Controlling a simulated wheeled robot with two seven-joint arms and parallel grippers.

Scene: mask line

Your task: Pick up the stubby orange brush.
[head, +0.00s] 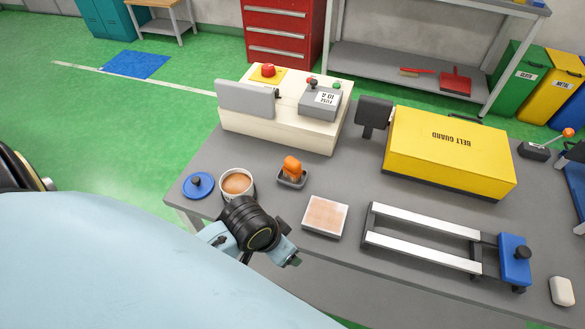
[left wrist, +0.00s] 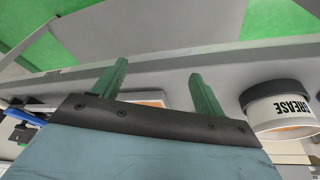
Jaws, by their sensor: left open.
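The stubby orange brush (head: 292,167) stands in a small dark holder (head: 291,181) on the grey table in the head view, right of the grease pot and in front of the cream box. My left gripper (left wrist: 157,75) is open, with two green fingers apart and nothing visibly held between them. In the head view its dark wrist is at the table's near edge, nearer to me than the brush and apart from it. I cannot make out the brush in the left wrist view. My right gripper is not in view.
The grease pot (head: 237,184) stands close beside my left wrist, with a blue lid (head: 198,185) left of it. A square pad (head: 325,216) lies to the right, then a metal-railed frame (head: 425,240). The cream box (head: 285,120) and yellow belt guard (head: 450,150) stand behind.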

